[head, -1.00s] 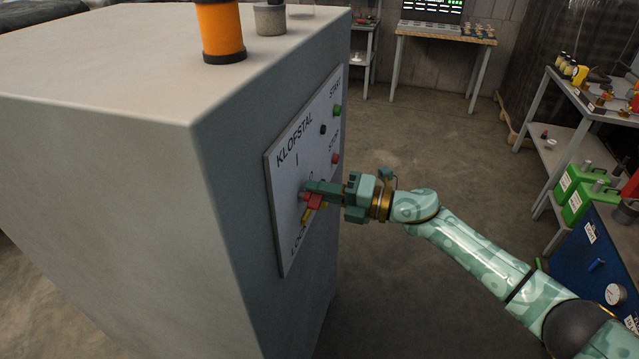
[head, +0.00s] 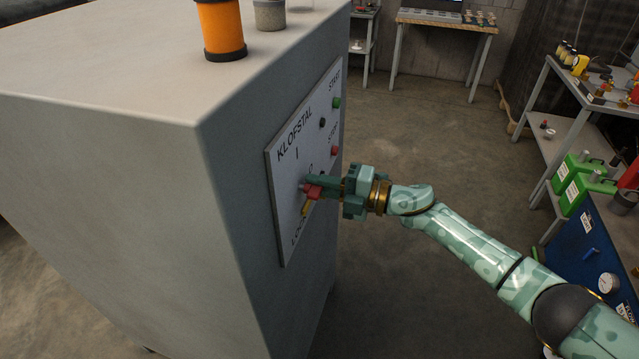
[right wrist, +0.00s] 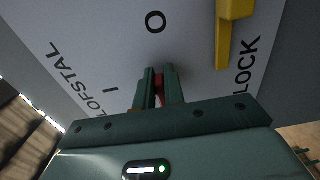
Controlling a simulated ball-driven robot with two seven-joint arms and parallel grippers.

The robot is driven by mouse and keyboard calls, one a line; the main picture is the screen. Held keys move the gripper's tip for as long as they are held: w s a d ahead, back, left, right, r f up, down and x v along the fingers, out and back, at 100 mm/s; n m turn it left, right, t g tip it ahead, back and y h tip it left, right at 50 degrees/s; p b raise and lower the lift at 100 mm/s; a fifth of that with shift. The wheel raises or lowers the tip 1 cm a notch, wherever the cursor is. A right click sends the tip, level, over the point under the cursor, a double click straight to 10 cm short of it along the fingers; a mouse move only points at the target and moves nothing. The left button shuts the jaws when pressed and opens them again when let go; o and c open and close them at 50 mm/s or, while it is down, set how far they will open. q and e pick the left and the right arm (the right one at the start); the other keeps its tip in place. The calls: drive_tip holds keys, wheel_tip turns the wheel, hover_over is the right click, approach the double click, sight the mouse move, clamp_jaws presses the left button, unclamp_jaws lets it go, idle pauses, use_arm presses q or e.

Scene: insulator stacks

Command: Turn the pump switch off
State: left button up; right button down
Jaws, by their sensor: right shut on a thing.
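The pump switch is a red handle (head: 313,191) on the white KLOFSTAL panel (head: 290,225), which carries the marks I, O and LOCK. My right gripper (head: 318,186) is at the panel, shut on the red handle. In the right wrist view, a red strip of the handle (right wrist: 160,88) shows between the two green fingers; most of it is hidden, so I cannot tell which mark it points at. A yellow piece (head: 306,207) sits just below the handle, near LOCK; it also shows in the right wrist view (right wrist: 234,38). My left gripper is not in view.
The panel is on a large grey cabinet (head: 120,160) with an orange cylinder (head: 223,30) on top. A green button (head: 336,102) and a red button (head: 334,150) are above the switch. Shelves with green canisters (head: 575,175) stand right. Floor behind the arm is clear.

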drive_tip(key=c, duration=1.5)
unclamp_jaws()
drive_tip(key=v, duration=1.6)
drive_tip(key=shift+d+b, duration=0.25)
drive_tip(key=shift+b, duration=0.05)
